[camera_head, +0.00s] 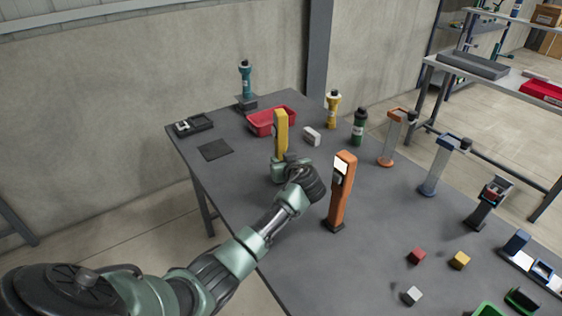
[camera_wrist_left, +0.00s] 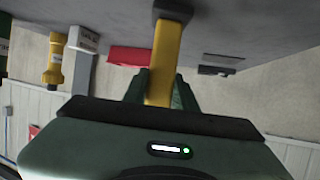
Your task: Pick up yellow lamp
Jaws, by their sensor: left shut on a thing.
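The yellow lamp (camera_head: 281,131) is a tall, narrow yellow bar standing upright near the left side of the grey table. My left gripper (camera_head: 279,163) is shut on its lower body. In the left wrist view the yellow lamp (camera_wrist_left: 162,60) runs between the two dark green fingers of the left gripper (camera_wrist_left: 162,92), with its dark end at the top. The lamp's lower end is hidden by the gripper in the head view, and I cannot tell whether it touches the table. My right gripper is not in view.
An orange lamp (camera_head: 342,190) stands close to the right of my left gripper. A red bin (camera_head: 259,124), white box (camera_head: 312,136), yellow flashlight (camera_head: 333,111) and green flashlight (camera_head: 359,128) stand behind. A dark mat (camera_head: 214,149) lies left. Small cubes (camera_head: 416,256) lie front right on the table (camera_head: 378,215).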

